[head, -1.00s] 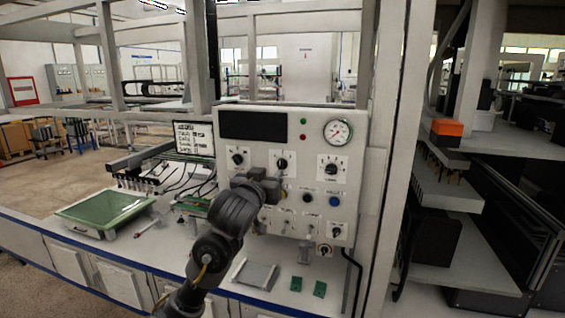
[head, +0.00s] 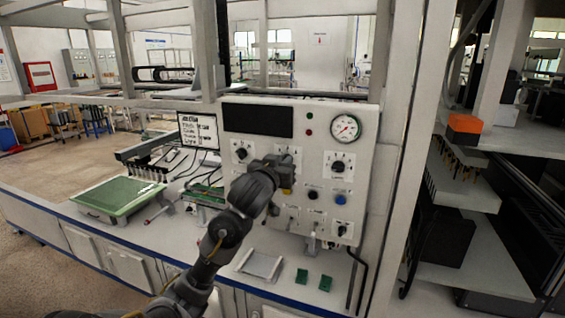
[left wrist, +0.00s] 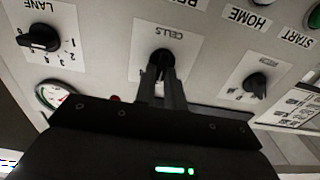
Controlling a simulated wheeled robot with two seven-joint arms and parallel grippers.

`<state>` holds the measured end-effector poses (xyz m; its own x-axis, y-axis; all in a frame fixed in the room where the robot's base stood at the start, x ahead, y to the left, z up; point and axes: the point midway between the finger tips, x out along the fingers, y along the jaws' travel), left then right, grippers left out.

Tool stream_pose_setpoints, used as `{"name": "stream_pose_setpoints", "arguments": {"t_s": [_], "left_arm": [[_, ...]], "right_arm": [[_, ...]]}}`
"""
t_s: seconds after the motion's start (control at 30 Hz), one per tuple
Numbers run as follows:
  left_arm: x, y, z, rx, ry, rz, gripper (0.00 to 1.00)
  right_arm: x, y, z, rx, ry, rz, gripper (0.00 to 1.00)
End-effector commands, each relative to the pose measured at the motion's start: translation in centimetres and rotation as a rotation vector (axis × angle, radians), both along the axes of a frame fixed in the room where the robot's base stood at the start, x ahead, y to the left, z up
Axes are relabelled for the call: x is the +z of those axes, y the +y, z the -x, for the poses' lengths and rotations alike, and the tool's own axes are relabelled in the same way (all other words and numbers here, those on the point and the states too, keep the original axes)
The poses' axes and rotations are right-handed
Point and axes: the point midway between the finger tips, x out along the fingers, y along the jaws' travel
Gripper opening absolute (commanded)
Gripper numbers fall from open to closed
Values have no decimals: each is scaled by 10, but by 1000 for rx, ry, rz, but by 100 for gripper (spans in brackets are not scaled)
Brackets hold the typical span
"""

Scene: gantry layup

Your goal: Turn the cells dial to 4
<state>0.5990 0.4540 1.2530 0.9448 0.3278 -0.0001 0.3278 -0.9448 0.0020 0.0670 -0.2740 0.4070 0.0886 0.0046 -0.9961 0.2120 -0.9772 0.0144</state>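The cells dial (left wrist: 160,62) is a black knob on a white plate marked CELLS, upside down in the left wrist view. My left gripper (left wrist: 162,78) reaches to it with two thin dark fingers close together, tips at the knob. I cannot tell whether they press on it or stand just around it. In the head view my left gripper (head: 284,168) is in front of the control panel (head: 230,175) and hides the cells knob. The number that the dial points to is hidden. My right gripper is not in view.
The lane dial (left wrist: 40,38) and another dial (left wrist: 255,84) flank the cells dial. The panel also carries a gauge (head: 345,127), a dark display (head: 258,120) and a blue button (head: 341,200).

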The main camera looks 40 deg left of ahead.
Motion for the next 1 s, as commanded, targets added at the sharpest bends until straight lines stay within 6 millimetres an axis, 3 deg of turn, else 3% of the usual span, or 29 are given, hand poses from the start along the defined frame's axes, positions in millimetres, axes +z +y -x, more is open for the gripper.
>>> {"name": "stream_pose_setpoints", "arguments": {"t_s": [0.1, 0.47, 1.0], "left_arm": [[0, 1, 1, 1, 1, -3, 0], [-1, 1, 1, 3, 15, -41, 0], [-2, -2, 0, 3, 147, -422, 0]], "right_arm": [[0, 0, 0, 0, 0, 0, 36], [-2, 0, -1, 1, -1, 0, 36], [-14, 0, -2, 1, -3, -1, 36]]}}
